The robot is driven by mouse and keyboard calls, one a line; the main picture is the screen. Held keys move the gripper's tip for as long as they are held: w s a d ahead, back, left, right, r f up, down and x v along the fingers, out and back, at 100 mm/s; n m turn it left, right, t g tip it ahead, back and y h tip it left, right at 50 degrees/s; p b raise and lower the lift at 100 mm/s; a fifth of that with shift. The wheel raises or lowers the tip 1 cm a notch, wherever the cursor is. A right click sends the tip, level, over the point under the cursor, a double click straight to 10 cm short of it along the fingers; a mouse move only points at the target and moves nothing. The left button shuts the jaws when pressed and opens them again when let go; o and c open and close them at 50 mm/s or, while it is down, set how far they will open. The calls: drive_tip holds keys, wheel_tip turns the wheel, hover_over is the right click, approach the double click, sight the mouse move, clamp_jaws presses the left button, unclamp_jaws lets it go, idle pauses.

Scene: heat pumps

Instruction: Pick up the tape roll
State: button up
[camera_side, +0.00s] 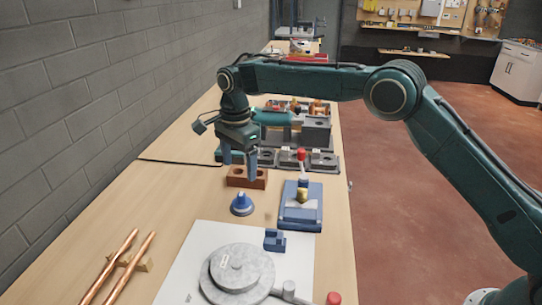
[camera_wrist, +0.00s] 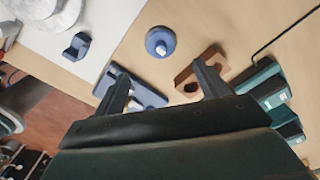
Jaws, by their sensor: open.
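I cannot make out a tape roll for sure in either view. A small round blue piece (camera_side: 242,204) with a raised middle stands on the bench. It also shows in the wrist view (camera_wrist: 160,41), with a pale centre. My gripper (camera_side: 239,170) is open, fingers pointing down, above the bench at a brown block with holes (camera_side: 240,182). In the wrist view the open fingers (camera_wrist: 161,70) are spread wide with nothing between them. The blue piece lies beyond the fingertips there, and the brown block (camera_wrist: 183,80) is partly behind one finger.
A blue fixture (camera_side: 300,215) with a red-topped part stands to the right. A white sheet (camera_side: 200,240) carries a grey round piece (camera_side: 238,268) and a small blue bracket (camera_side: 274,239). Copper pipes (camera_side: 115,262) lie at front left. Grey machinery (camera_side: 315,130) fills the back.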

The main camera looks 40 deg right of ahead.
sight(241, 194)
drive_tip(key=shift+f, duration=2.55)
drive_tip(key=shift+f, duration=2.6)
drive_tip(key=c, duration=0.9)
